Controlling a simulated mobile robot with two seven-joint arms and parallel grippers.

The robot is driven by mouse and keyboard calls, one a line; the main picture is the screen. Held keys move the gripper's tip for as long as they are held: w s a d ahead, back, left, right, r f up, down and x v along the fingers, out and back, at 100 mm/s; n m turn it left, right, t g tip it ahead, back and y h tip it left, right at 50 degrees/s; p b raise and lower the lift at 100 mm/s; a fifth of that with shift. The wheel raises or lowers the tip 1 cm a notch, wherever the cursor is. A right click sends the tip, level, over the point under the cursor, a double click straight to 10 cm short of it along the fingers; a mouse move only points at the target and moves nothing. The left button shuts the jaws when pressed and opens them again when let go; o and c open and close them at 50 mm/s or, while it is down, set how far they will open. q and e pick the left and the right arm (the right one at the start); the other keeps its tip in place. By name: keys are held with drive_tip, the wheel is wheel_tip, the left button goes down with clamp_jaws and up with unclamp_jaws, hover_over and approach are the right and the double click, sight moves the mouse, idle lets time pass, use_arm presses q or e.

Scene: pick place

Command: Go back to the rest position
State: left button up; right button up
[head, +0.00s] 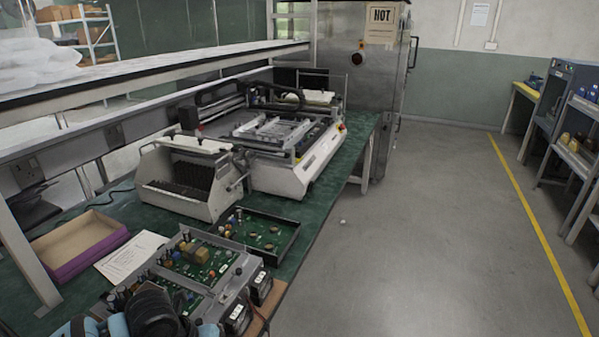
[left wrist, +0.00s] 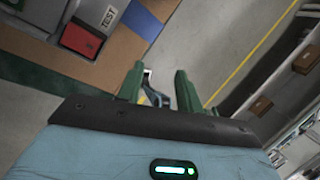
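My left gripper (left wrist: 159,82) shows in the left wrist view with two green fingers spread apart. Floor shows between the fingertips. A small blue-grey thing with a pale tip (left wrist: 153,90) appears between the fingers; I cannot tell what it is or whether it touches them. Blue and black parts, apparently of my arm, show at the bottom left of the head view; no fingers are visible there. My right gripper is in neither view.
The green bench (head: 351,143) holds a circuit-board tray (head: 215,263), a purple-sided box (head: 78,247) and a white machine (head: 290,171). A metal cabinet (head: 352,100) stands behind. Grey floor (head: 430,230) is clear at right.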

use_arm(q)
drive_tip(key=s+d+f+n+t+h, duration=0.1)
drive_tip(key=s+d+f+n+t, duration=0.15)
drive_tip(key=f+n, duration=0.4)
drive_tip(key=s+d+f+n+t+h, duration=0.2)
drive_tip(key=s+d+f+n, duration=0.15)
drive_tip(key=n, duration=0.65)
drive_tip(key=s+a+f+n+t+y, duration=0.1)
drive_tip(key=s+a+f+n+y, duration=0.1)
drive_tip(key=s+n, duration=0.6)
drive_tip(key=s+a+f+n+t+y, duration=0.1)
drive_tip(key=s+a+f+n+y, duration=0.1)
drive_tip(key=s+a+f+n, duration=0.3)
drive_tip(key=s+a+n, duration=0.2)
drive_tip(key=s+n, duration=0.1)
drive_tip(key=n, duration=0.1)
drive_tip(key=shift+s+a+y, duration=0.15)
drive_tip(key=shift+s+y, duration=0.05)
drive_tip(key=shift+y, duration=0.1)
